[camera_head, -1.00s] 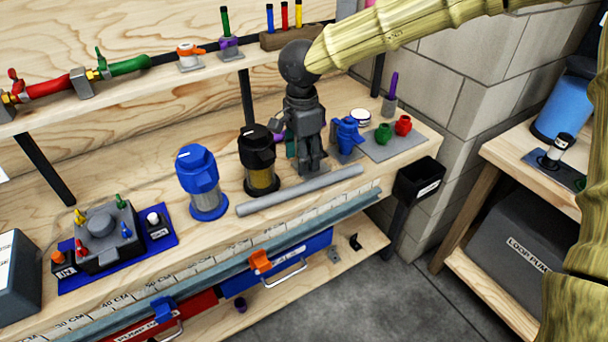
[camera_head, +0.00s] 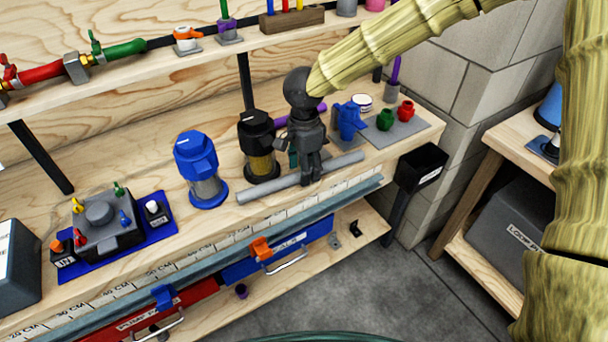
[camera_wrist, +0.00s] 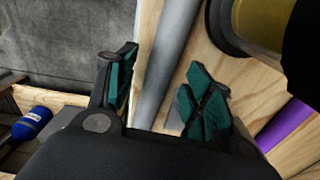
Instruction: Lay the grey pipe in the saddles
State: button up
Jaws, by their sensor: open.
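The grey pipe (camera_head: 265,186) lies along the front of the wooden bench, in front of the blue-capped and black-capped filters. It also shows in the wrist view (camera_wrist: 168,55). My gripper (camera_head: 311,180) is at the right half of the pipe, pointing down. In the wrist view the green-padded fingers of my gripper (camera_wrist: 162,92) are apart, with the pipe running between them; contact cannot be made out. An orange bracket (camera_head: 261,248) and a blue bracket (camera_head: 163,297) sit below the bench's front edge; I cannot tell whether these are the saddles.
The blue-capped filter (camera_head: 201,170) and black-capped filter (camera_head: 258,146) stand behind the pipe. A purple pipe (camera_head: 312,110) lies behind my gripper. A grey plate (camera_head: 412,116) with coloured fittings is to the right. A black bin (camera_head: 420,166) hangs at the bench's right end.

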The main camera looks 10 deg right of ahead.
jog(key=shift+f, duration=0.7)
grip_shut()
jog(key=shift+r, duration=0.1)
